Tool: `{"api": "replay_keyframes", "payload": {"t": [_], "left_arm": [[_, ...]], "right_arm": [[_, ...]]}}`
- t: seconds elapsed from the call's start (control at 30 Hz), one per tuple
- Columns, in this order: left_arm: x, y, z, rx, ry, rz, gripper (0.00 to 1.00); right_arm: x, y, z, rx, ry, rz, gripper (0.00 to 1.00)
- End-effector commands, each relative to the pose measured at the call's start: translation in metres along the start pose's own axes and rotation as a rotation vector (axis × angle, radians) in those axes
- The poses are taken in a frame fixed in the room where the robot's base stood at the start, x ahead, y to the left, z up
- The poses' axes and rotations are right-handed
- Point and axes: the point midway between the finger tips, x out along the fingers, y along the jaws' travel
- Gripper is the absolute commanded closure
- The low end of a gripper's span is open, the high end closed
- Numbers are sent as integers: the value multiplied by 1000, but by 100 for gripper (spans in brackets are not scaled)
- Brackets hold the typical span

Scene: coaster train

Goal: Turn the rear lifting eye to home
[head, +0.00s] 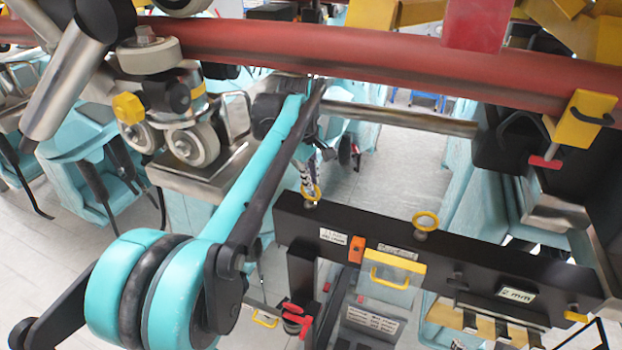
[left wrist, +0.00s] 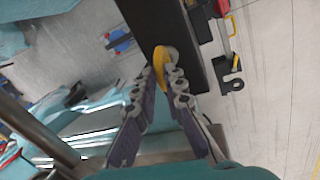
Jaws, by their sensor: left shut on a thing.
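Two yellow lifting eyes stand on top of a black beam (head: 375,237). My left gripper (head: 310,186) reaches down from the teal arm and is shut on the left lifting eye (head: 311,194). In the left wrist view, the two fingers (left wrist: 165,73) close on either side of this yellow eye (left wrist: 165,55), hiding part of it. The other lifting eye (head: 426,220) stands free to the right, its ring looking nearly flat in the head view. I cannot tell the held eye's exact turn. My right gripper is not in view.
A thick red tube (head: 380,65) runs across above the beam, with wheels (head: 185,135) hanging at the left. A yellow handle (head: 392,275) and an orange block (head: 357,249) are on the beam's front. A red-handled clamp (head: 546,161) sits at the right.

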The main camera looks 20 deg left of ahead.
Motion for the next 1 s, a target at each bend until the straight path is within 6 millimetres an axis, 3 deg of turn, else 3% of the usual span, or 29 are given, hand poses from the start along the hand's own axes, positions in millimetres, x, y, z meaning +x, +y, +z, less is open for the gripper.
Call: {"api": "replay_keyframes", "payload": {"t": [0.6, 1.0], "left_arm": [[0, -2, -5, 556, -106, 0, 100], [-1, -1, -6, 814, -156, 1, 100]], "right_arm": [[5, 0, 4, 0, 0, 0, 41], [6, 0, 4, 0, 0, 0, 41]]}}
